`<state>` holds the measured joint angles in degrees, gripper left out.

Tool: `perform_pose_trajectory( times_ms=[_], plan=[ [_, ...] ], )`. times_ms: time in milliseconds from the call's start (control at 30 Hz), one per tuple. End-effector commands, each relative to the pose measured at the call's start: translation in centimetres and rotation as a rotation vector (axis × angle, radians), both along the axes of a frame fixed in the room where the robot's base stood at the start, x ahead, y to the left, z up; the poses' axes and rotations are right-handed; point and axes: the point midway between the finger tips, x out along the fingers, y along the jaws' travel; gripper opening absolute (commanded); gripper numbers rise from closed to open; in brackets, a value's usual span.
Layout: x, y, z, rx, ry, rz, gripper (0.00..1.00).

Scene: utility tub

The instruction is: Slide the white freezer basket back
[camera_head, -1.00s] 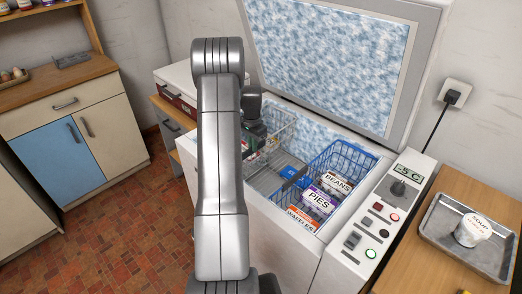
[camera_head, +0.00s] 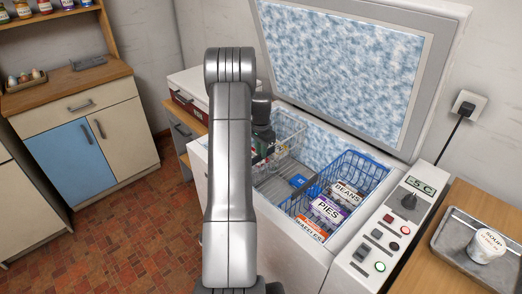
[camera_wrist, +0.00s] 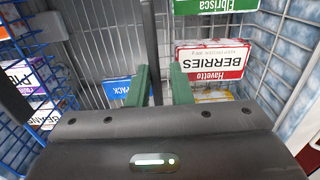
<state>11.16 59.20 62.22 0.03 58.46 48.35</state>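The white wire freezer basket (camera_head: 292,137) sits at the left end of the open chest freezer, partly hidden by my arm. In the wrist view its wire rim (camera_wrist: 151,35) runs up the middle of the picture. It holds boxes, among them a red-and-white berries box (camera_wrist: 213,62) and a green one (camera_wrist: 216,6). My gripper (camera_wrist: 160,75) is down at the rim. Its green fingers stand one on each side of the rim, with a visible gap, so it looks open.
A blue wire basket (camera_head: 359,163) with pies, beans and waffles fills the freezer's right end. A blue pack (camera_wrist: 117,87) lies low between the baskets. The lid (camera_head: 345,75) stands open behind. The control panel (camera_head: 386,232) is at the right.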

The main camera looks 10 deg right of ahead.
Motion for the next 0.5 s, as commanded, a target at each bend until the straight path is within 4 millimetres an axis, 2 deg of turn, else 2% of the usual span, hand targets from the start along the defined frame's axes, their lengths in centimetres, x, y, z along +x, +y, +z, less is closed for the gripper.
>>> perform_pose_trajectory(
  times_ms=[133,233,500],
  plan=[
    [0.1,0.0,0.8,-0.001,-0.003,0.000,0.18],
    [0.1,0.0,2.3,-0.001,-0.004,0.000,0.18],
    [0.1,0.0,8.5,-0.001,-0.005,0.001,0.18]
  ],
)
